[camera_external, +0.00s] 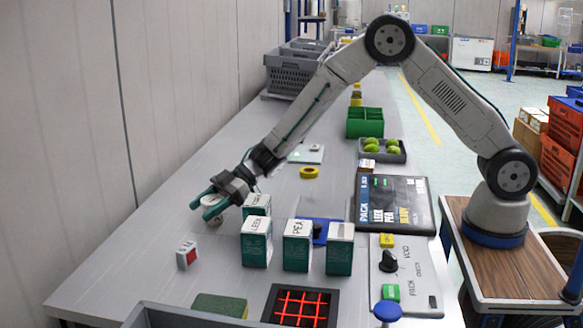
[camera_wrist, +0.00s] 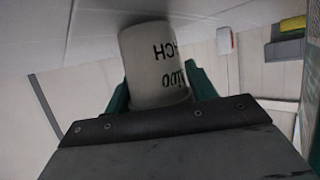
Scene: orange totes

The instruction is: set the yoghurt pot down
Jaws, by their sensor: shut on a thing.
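The yoghurt pot (camera_wrist: 153,62) is a pale grey-white cup with dark lettering, which appears upside down in the wrist view. My gripper (camera_wrist: 158,86) is shut on it, one green finger on each side. In the external view my gripper (camera_external: 208,204) is low over the left part of the grey table, and the pot (camera_external: 212,216) shows as a small pale shape between the fingers. The pot is at or very near the table top; I cannot tell whether its base touches. The fingers hide part of it.
Green-and-white cartons (camera_external: 256,243) stand just right of my gripper. A small white block with a red face (camera_external: 187,255) lies in front of it. The table left of the gripper is clear to the wall.

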